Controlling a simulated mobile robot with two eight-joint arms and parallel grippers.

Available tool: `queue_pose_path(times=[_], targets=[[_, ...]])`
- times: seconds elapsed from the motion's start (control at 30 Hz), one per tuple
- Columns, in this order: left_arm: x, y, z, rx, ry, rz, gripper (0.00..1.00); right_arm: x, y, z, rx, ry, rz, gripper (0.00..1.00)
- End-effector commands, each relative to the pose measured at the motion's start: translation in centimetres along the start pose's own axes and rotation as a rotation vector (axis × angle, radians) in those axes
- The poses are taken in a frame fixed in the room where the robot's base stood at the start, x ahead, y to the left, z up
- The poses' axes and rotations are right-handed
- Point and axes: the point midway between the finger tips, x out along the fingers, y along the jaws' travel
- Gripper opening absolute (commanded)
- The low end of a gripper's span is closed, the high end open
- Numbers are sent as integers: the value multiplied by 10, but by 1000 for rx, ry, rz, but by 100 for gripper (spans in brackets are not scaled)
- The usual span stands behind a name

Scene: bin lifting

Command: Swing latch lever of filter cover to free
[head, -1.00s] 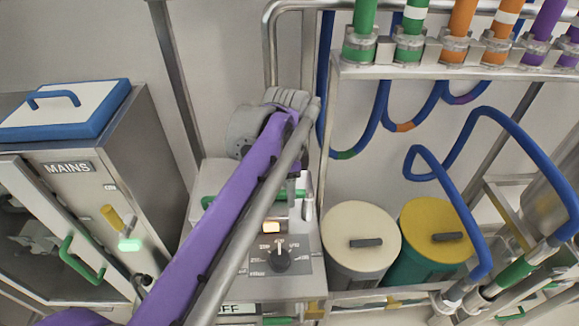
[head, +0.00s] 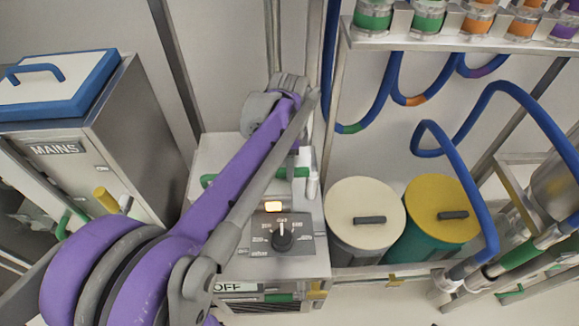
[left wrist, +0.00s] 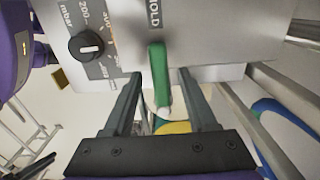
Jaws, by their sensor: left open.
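A green lever (left wrist: 160,75) with a pale tip shows in the left wrist view, beside a "HOLD" label on a grey metal unit. My left gripper (left wrist: 162,90) is open, with one dark finger on each side of the lever. I cannot tell whether either finger touches it. In the head view, my left gripper (head: 292,165) points down at the top of the unit (head: 300,262), largely hidden by my purple arm. Green parts (head: 300,172) show there beside the gripper. My right gripper is not in view.
A black dial (head: 283,236) and a lit button (head: 273,206) are on the unit's front. A cream-lidded bin (head: 350,200) and a yellow-lidded bin (head: 445,195) stand to the right. Blue hoses (head: 470,190) hang there. The MAINS cabinet (head: 125,150) is at left.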

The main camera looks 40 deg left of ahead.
Motion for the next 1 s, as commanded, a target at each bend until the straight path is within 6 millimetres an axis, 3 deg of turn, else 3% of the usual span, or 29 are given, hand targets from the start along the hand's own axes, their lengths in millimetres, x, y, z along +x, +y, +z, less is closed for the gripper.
queue_pose_path(times=[0.13, 0.43, 0.77, 1.0], targets=[[11, 0, 0, 0, 0, 0, 57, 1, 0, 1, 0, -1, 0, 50], [13, 0, 0, 0, 0, 0, 57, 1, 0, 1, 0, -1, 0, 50], [12, 0, 0, 0, 0, 0, 0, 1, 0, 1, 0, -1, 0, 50], [12, 0, 0, 0, 0, 0, 0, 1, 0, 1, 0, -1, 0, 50]])
